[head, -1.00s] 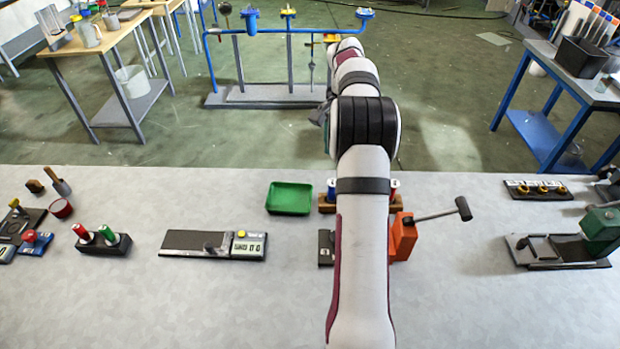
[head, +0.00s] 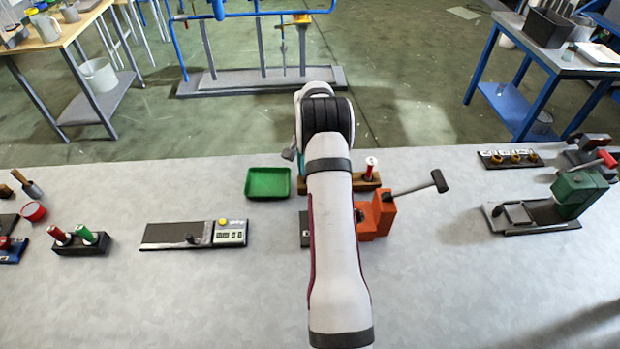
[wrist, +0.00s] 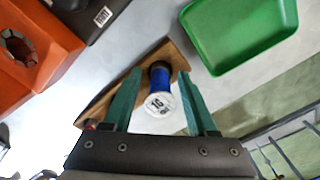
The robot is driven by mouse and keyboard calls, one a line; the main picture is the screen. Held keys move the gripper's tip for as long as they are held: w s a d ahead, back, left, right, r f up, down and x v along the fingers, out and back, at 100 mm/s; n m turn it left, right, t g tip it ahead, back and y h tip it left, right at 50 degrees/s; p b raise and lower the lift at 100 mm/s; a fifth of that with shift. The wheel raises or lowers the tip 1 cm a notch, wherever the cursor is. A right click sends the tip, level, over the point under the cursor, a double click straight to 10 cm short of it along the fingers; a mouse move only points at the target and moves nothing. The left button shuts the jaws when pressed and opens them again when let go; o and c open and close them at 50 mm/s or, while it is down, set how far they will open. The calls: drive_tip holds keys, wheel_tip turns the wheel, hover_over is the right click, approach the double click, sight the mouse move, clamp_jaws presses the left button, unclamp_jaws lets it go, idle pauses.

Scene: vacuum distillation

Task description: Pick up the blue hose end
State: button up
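The blue hose end (wrist: 158,80) is a short blue cylinder with a dark collar and a white end face with dark marks. It stands in the wooden block (wrist: 178,52) in the wrist view. My gripper (wrist: 160,76) is open, with one green finger on either side of the blue hose end. I cannot tell whether either finger touches it.
A green tray (head: 268,183) lies left of the block. An orange device (head: 376,216) with a black-headed lever (head: 438,182) stands close in front. A grey plate device (head: 194,234) lies further left. Open table lies right of the lever.

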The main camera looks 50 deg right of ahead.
clamp_jaws()
drive_tip(key=shift+r, duration=0.15)
